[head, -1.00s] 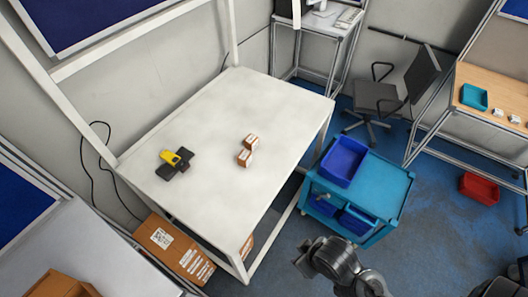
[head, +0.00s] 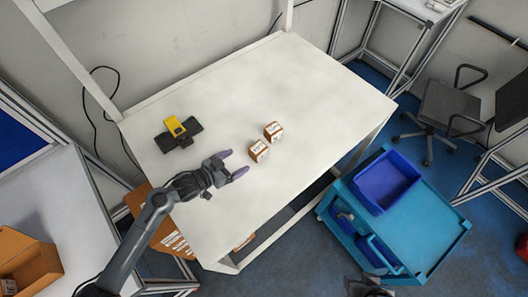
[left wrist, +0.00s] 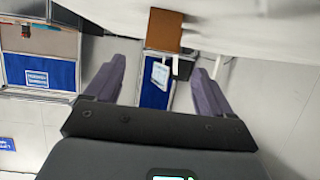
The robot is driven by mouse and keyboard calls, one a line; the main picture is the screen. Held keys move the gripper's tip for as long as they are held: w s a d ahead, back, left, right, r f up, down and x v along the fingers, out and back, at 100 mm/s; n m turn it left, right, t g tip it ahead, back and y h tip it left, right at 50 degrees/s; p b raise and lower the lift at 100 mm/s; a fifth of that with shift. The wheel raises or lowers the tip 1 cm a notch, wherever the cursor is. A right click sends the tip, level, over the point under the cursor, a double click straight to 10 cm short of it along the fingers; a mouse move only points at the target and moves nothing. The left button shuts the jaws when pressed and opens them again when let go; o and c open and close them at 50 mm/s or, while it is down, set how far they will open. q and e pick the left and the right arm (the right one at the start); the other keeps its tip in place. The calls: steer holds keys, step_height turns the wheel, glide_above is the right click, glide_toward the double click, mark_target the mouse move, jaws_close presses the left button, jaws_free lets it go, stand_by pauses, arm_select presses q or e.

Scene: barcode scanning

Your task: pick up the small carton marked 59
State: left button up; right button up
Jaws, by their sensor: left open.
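Two small brown-and-white cartons stand close together on the white table: a farther one (head: 273,131) and a nearer one (head: 259,152). Their numbers are too small to read, so I cannot tell which is marked 59. My left gripper (head: 236,164) is open and empty, just left of the nearer carton, with its purple fingertips pointing towards it.
A black-and-yellow device (head: 177,131) lies on the white table (head: 320,85), left of the cartons. A blue cart (head: 425,240) with a dark blue bin (head: 387,181) stands right of the table. An open cardboard box (head: 30,262) is at lower left. The table's far right is clear.

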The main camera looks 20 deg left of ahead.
mark_target(257, 149)
arm_select(q)
steer(key=shift+r+x, duration=0.2)
steer(key=shift+x, duration=2.35)
steer(key=shift+r+x, duration=0.25)
steer(key=shift+x, duration=2.35)
steer(key=shift+w, duration=0.2)
steer(key=c, duration=1.2)
